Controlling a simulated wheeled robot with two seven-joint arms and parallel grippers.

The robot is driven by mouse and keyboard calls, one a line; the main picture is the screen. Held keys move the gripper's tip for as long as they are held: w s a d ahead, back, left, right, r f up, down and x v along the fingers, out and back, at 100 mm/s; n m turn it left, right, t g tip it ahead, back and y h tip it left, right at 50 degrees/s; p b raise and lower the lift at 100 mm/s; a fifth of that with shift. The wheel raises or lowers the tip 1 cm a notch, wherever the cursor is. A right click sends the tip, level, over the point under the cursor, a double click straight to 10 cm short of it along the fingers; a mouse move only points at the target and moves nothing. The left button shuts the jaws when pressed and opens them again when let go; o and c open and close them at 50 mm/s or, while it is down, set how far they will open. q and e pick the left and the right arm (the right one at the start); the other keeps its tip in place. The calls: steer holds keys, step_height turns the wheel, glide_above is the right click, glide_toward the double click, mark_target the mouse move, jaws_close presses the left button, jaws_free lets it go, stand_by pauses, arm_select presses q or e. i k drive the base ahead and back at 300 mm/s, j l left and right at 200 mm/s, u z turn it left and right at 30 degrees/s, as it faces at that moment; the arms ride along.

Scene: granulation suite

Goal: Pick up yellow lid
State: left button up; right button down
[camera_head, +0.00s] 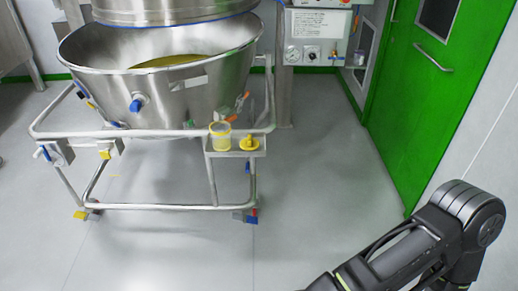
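The yellow lid (249,142) lies on a small metal shelf (236,153) at the right front corner of the cart frame. It has a raised knob on top. Just left of it on the same shelf stands a clear cup (220,138) with a yellow rim. My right arm comes in at the lower right, but its gripper is outside the picture. My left gripper and arm are not in view.
A large steel bowl (190,105) with yellow material inside sits in a tubular cart (140,206) on casters. A green door (425,90) is at the right. A control panel (318,40) stands behind. Grey floor (320,190) is clear right of the cart.

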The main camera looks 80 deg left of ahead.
mark_target(249, 144)
steer(key=u, duration=2.9)
